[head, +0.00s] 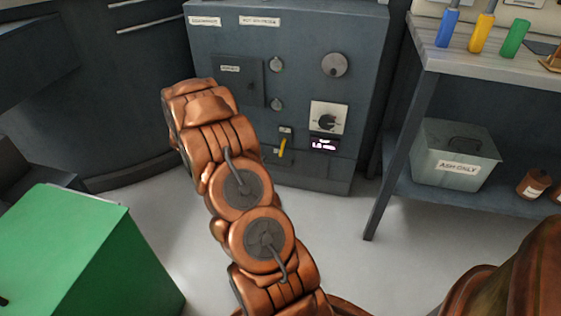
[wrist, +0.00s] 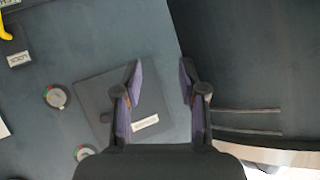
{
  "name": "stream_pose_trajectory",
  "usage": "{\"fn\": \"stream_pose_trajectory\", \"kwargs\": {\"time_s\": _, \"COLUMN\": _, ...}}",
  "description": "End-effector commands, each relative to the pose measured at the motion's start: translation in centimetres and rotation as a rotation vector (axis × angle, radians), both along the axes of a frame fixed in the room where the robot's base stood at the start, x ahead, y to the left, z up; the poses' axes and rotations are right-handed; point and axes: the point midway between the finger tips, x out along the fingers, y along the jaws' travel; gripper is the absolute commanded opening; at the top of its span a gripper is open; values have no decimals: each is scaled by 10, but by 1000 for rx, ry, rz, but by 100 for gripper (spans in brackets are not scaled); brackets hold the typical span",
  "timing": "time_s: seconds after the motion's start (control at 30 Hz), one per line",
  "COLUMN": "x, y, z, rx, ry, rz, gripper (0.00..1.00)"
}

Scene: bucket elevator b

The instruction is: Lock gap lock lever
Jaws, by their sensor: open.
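The yellow gap lock lever (head: 283,146) is on the front of the dark grey cabinet, low and left of a small display. In the wrist view only part of the yellow lever (wrist: 5,27) shows at the top left edge, near a small label (wrist: 18,58) that seems to read LOCK. My gripper (wrist: 160,68) is open and empty, its two fingers spread over the cabinet's small square door (wrist: 95,103). The lever is well to the left of the fingers there. In the head view my arm hides the gripper.
The cabinet (head: 300,40) also bears a selector dial (head: 327,118), a lit display (head: 325,144), a round knob (head: 333,64) and two small latches. A shelf unit (head: 420,110) with an ash box (head: 455,155) stands right. A green box (head: 80,250) stands at lower left. Floor between is clear.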

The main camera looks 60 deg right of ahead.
Motion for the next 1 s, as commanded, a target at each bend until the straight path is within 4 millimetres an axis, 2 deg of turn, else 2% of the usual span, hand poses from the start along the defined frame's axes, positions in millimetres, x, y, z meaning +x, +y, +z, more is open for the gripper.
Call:
{"fn": "stream_pose_trajectory", "kwargs": {"time_s": 0.03, "x": -6, "y": -19, "z": -33, "rx": -24, "ry": -9, "rz": -42, "gripper": 41}}
{"fn": "stream_pose_trajectory", "kwargs": {"time_s": 0.1, "x": -15, "y": -47, "z": -58, "rx": -67, "ry": -30, "rz": -106, "gripper": 41}}
{"fn": "stream_pose_trajectory", "kwargs": {"time_s": 0.27, "x": -46, "y": -105, "z": -113, "rx": -178, "ry": -69, "rz": -246, "gripper": 41}}
{"fn": "stream_pose_trajectory", "kwargs": {"time_s": 0.4, "x": -83, "y": -148, "z": -160, "rx": -286, "ry": -89, "rz": -365, "gripper": 41}}
{"fn": "stream_pose_trajectory", "kwargs": {"time_s": 0.53, "x": -119, "y": -177, "z": -196, "rx": -378, "ry": -97, "rz": -459, "gripper": 41}}
{"fn": "stream_pose_trajectory", "kwargs": {"time_s": 0.73, "x": -159, "y": -200, "z": -226, "rx": -482, "ry": -99, "rz": -550, "gripper": 41}}
{"fn": "stream_pose_trajectory", "kwargs": {"time_s": 0.87, "x": -169, "y": -206, "z": -231, "rx": -509, "ry": -101, "rz": -572, "gripper": 41}}
{"fn": "stream_pose_trajectory", "kwargs": {"time_s": 1.0, "x": -170, "y": -216, "z": -231, "rx": -516, "ry": -103, "rz": -580, "gripper": 41}}
